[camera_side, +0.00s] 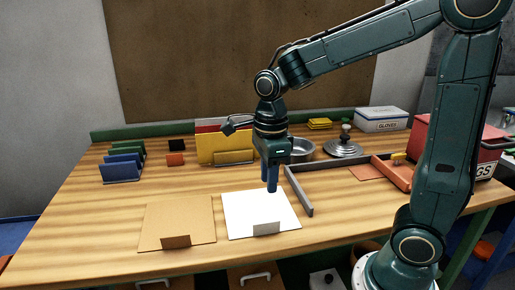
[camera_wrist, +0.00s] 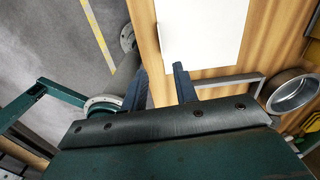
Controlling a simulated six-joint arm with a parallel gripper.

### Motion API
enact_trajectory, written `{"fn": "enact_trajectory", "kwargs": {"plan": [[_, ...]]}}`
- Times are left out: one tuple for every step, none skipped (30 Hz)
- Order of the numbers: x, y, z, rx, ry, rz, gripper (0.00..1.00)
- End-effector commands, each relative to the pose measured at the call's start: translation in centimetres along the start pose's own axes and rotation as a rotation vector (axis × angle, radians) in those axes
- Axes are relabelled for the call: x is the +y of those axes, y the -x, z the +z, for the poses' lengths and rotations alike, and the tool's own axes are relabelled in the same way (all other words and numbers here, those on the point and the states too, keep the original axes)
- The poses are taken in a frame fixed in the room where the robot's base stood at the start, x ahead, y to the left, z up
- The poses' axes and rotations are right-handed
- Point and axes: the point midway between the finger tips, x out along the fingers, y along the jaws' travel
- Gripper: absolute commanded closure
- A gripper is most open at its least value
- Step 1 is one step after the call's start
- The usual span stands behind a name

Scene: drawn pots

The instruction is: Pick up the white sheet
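The white sheet (camera_side: 248,212) lies flat on the wooden table, with a small pale upright card (camera_side: 267,229) at its front edge. In the wrist view, the sheet (camera_wrist: 205,30) shows at the top, ahead of the fingers. My gripper (camera_side: 271,190) points down with its blue fingers over the sheet's back part in the side view. I cannot tell whether the tips touch it. In the wrist view, my gripper (camera_wrist: 158,78) has its two fingers apart, with nothing seen between them but table and floor.
A brown sheet (camera_side: 175,218) lies left of the white one. A grey rail (camera_side: 299,190) runs close on the right. Behind stand yellow folders (camera_side: 226,148), a metal bowl (camera_side: 301,150) and a lid (camera_side: 343,149). A red box (camera_side: 466,140) is at right. The front-left table is clear.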

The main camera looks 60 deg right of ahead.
Motion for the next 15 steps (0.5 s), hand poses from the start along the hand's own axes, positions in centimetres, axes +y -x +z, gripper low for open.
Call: {"fn": "enact_trajectory", "kwargs": {"plan": [[-0.1,-0.2,0.1,0.005,-0.025,0.005,0.71],[-0.1,-0.3,0.1,0.007,-0.039,0.007,0.71],[-0.2,-0.3,0.2,0.008,-0.052,0.009,0.71],[-0.2,-0.3,0.2,0.009,-0.059,0.009,0.71],[-0.2,-0.4,0.2,0.009,-0.065,0.01,0.71],[-0.2,-0.4,0.2,0.01,-0.068,0.01,0.71],[-0.2,-0.4,0.2,0.01,-0.069,0.01,0.71],[-0.2,-0.4,0.2,0.01,-0.07,0.01,0.71],[-0.2,-0.4,0.2,0.01,-0.069,0.01,0.71],[-0.2,-0.4,0.2,0.01,-0.069,0.01,0.71],[-0.2,-0.5,0.2,0.01,-0.069,0.01,0.71],[-0.2,-0.6,0.2,0.01,-0.069,0.01,0.71],[-0.2,-0.8,0.2,0.01,-0.068,0.01,0.71],[-0.2,-0.9,0.2,0.01,-0.068,0.011,0.71],[-0.2,-1.2,0.2,0.011,-0.068,0.012,0.71]]}}
